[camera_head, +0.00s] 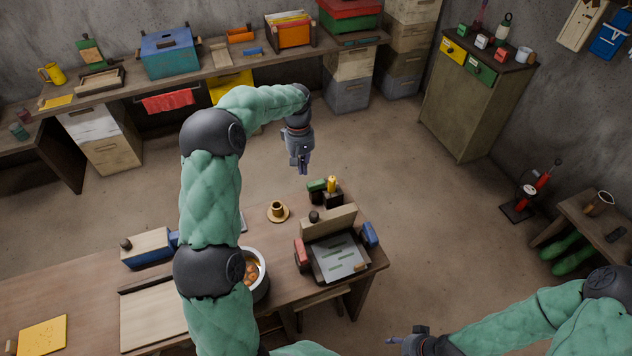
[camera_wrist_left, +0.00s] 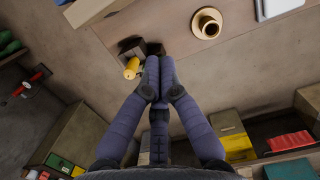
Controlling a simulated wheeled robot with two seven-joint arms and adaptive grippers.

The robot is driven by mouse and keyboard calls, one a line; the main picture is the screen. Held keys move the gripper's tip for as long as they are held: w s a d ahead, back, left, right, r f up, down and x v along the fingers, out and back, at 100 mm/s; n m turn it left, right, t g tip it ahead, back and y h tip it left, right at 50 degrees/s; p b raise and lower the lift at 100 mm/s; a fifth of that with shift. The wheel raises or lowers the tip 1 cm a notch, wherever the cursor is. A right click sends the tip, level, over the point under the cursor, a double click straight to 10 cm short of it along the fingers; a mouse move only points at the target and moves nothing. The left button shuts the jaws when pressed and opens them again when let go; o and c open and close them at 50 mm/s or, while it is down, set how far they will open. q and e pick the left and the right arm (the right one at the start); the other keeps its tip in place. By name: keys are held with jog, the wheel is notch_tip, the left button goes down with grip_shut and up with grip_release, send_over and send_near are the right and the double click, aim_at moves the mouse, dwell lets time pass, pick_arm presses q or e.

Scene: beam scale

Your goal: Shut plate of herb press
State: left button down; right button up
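The herb press (camera_head: 316,270) stands at the right end of the near table, with green herbs lying on its grey bed. Its wooden plate (camera_head: 332,226) stands raised at the back edge, with a dark knob on it. A tan edge at the top left of the left wrist view looks like this plate (camera_wrist_left: 88,10). My left gripper (camera_head: 304,171) hangs in the air beyond the press, pointing down. In the left wrist view its fingertips (camera_wrist_left: 158,63) are together with nothing visible between them. My right gripper (camera_head: 396,341) is low at the right, away from the press; its fingers are too small to judge.
Behind the plate stand a dark holder with a yellow-topped item (camera_head: 332,185) and a green block (camera_head: 317,185). A cup on a saucer (camera_head: 287,213) and a white pot (camera_head: 262,284) are to the left. A blue block (camera_head: 370,234) is at the press's right side.

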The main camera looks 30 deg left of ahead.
pick_arm(q)
jog(key=s+d+f, duration=0.4)
jog(key=f, duration=0.6)
jog(key=shift+s, duration=0.2)
pick_arm(e)
jog(key=shift+s+r, duration=0.2)
jog(key=shift+s, duration=0.25)
pick_arm(q)
jog(key=shift+d, duration=0.1)
pick_arm(e)
jog(key=shift+f, duration=0.1)
pick_arm(q)
jog(key=shift+s+d+r+y+b, duration=0.1)
jog(key=shift+s+d+y+b, duration=0.2)
jog(key=shift+s+d+b, duration=0.25)
pick_arm(e)
jog(key=shift+s+d+f, duration=0.1)
jog(key=shift+d+f, duration=0.05)
jog(key=shift+f, duration=0.45)
